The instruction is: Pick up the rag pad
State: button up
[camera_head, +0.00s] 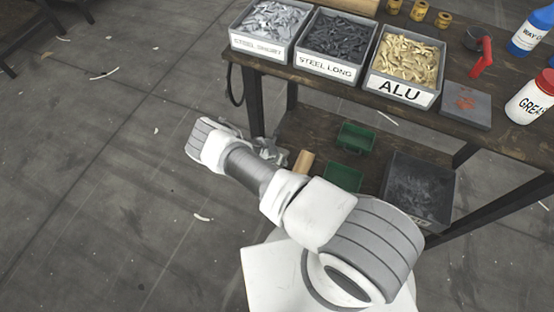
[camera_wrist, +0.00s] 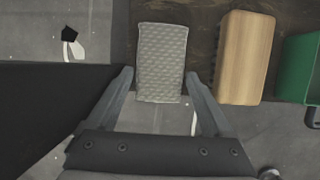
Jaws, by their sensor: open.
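The rag pad (camera_wrist: 161,50), a light grey, dimpled rectangular block, lies on the brown shelf (camera_wrist: 202,20) in the wrist view. Its near end reaches between the fingertips of my gripper (camera_wrist: 159,80). My gripper is open, with one finger on each side of the pad. The right finger looks very close to the pad's side; I cannot tell whether it touches. In the head view my arm reaches towards the left end of the bench's lower shelf, and the fingers cannot be made out clearly there.
A wooden block (camera_wrist: 246,57) stands just right of the pad, with a green bin (camera_wrist: 302,65) beyond it. A large dark shape (camera_wrist: 50,110) fills the wrist view's left. The bench top (camera_head: 505,140) with labelled bins overhangs the shelf. Open floor (camera_head: 90,190) lies left.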

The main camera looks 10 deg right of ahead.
jog(key=shift+w+d+f, duration=0.15)
jog(key=shift+w+f, duration=0.1)
jog(key=shift+f, duration=0.4)
jog(key=c, duration=1)
jog(key=shift+r+p, duration=1.1)
jog(key=shift+r, duration=1.25)
jog(key=s+d+r+p, duration=0.1)
jog(key=d+r, duration=0.1)
jog(key=d, duration=0.1)
jog(key=s+d+r+p, duration=0.1)
jog(key=s+d+r, duration=0.1)
jog(key=d, duration=0.2)
jog(key=s+d+r+p, duration=0.2)
jog(key=d, duration=0.1)
jog(key=shift+s+d+r, duration=0.2)
jog(key=shift+r, duration=0.05)
jog(key=o, duration=0.8)
jog(key=c, duration=0.6)
